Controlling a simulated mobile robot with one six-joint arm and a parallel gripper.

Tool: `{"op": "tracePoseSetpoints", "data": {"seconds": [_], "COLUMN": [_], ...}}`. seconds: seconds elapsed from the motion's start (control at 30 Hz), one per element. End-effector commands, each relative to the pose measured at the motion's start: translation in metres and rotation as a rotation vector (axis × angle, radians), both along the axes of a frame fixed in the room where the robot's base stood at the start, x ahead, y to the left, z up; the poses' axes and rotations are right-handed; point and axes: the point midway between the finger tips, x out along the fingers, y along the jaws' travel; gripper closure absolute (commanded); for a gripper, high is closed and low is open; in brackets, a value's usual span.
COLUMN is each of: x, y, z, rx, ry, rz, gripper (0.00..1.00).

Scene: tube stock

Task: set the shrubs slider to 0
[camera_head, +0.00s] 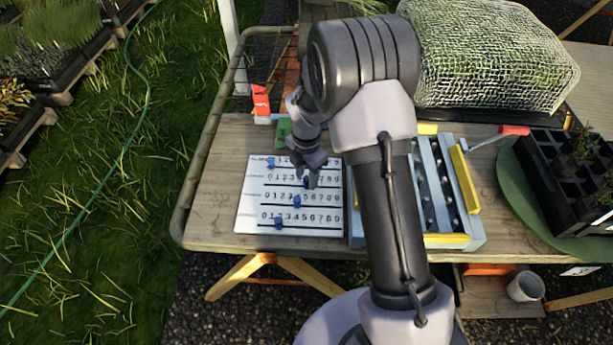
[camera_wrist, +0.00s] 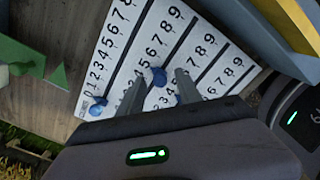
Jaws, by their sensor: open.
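A white slider board (camera_head: 246,215) lies on the table with several numbered rows, each with a blue knob on a dark track. The row names are too small to read, so I cannot tell which is shrubs. The top row's knob (camera_head: 271,163) is near 0.
A blue-grey rack with yellow bars (camera_head: 465,180) stands just right of the board. A green block (camera_head: 283,130) and a red piece (camera_head: 261,101) are behind it. A netted planter (camera_head: 490,55) and a black cell tray (camera_head: 575,185) are farther right. Bare wood lies left of the board.

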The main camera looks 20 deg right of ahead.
Motion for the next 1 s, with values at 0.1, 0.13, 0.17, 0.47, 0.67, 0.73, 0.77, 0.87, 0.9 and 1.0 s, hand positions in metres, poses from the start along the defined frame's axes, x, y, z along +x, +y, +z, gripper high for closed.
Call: {"op": "tracePoseSetpoints", "data": {"seconds": [0.1, 0.13, 0.17, 0.47, 0.67, 0.73, 0.77, 0.87, 0.9, 1.0], "x": [0.0000, 0.0000, 0.0000, 0.0000, 0.0000, 0.0000, 0.0000, 0.0000, 0.0000, 0.0000], "y": [0.0000, 0.0000, 0.0000, 0.0000, 0.0000, 0.0000, 0.0000, 0.0000, 0.0000, 0.0001], "z": [0.0005, 0.0006, 0.0006, 0.0006, 0.0006, 0.0007, 0.0007, 0.0007, 0.0007, 0.0007], "rx": [0.000, 0.000, 0.000, 0.000, 0.000, 0.000, 0.000, 0.000, 0.000, 0.000], "ry": [0.000, 0.000, 0.000, 0.000, 0.000, 0.000, 0.000, 0.000, 0.000, 0.000], "rz": [0.000, 0.000, 0.000, 0.000, 0.000, 0.000, 0.000, 0.000, 0.000, 0.000], "gripper": [0.64, 0.70, 0.76, 1.00, 1.00, 1.00, 1.00, 1.00, 1.00, 1.00]}}
